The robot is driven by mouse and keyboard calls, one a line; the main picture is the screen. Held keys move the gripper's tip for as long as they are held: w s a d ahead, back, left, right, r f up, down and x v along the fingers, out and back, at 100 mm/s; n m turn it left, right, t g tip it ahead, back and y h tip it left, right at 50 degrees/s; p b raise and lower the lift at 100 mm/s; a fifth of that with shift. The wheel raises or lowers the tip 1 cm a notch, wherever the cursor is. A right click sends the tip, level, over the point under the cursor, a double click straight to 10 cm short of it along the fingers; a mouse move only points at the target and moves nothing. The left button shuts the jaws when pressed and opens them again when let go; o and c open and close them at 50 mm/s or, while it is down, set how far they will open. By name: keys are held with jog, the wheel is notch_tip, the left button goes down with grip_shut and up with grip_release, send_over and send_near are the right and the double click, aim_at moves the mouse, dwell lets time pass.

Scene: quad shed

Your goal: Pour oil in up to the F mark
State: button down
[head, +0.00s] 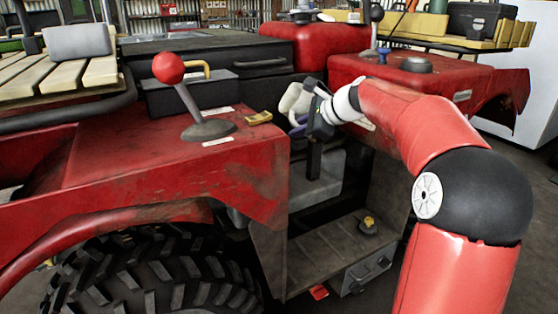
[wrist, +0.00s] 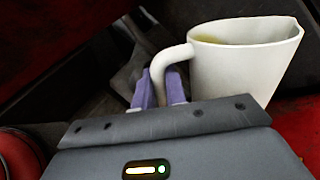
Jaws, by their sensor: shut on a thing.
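My gripper (head: 312,112) is shut on the handle of a white jug (head: 293,101), above the gap between the red body panels of the quad. In the wrist view the purple fingers (wrist: 161,86) close around the handle, and the jug (wrist: 245,65) stands to their right. Some yellowish liquid shows inside its rim. In the head view the gripper and its wrist hide part of the jug. I cannot make out an oil filler opening or an F mark in either view.
A red-knobbed lever (head: 169,70) rises from the left red panel (head: 190,160). A small yellow piece (head: 259,118) lies near that panel's edge. A yellow-topped part (head: 369,224) sits in the footwell below. Another lever (head: 374,30) stands behind my arm.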

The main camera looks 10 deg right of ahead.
jog(key=shift+f+h, duration=0.2)
jog(key=shift+h, duration=0.2)
jog(key=shift+d+r+n, duration=0.1)
jog(key=shift+n, duration=0.2)
dwell(0.6)
jog(key=shift+d+h, duration=0.4)
jog(key=shift+d, duration=0.4)
jog(key=shift+d+r+h, duration=0.15)
jog(key=shift+d+h, duration=0.1)
jog(key=shift+h, duration=0.05)
dwell(1.0)
jog(key=shift+s+d+f+n+h, duration=0.1)
jog(key=shift+f+n+h, duration=0.2)
jog(key=shift+n+h, duration=0.1)
dwell(1.6)
